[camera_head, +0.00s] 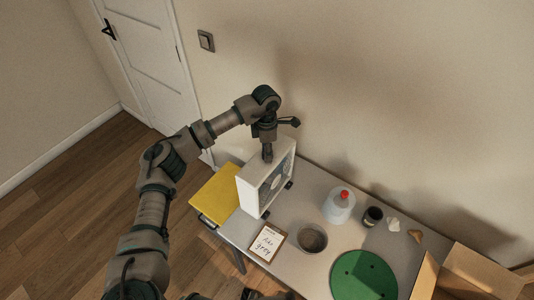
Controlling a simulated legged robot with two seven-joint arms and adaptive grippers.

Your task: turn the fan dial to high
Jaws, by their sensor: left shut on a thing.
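The white box fan (264,182) stands upright on the left part of the grey table. My left arm reaches over from the left, and my left gripper (267,154) points down at the top edge of the fan. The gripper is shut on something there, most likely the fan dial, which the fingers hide. I cannot read the dial's setting. My right gripper is not in view.
A yellow board (217,196) lies left of the fan. On the table (300,262) are a clipboard note (268,242), a bowl (312,238), a red-capped bottle (339,207), a dark cup (372,216), a green disc (363,278) and a cardboard box (478,274).

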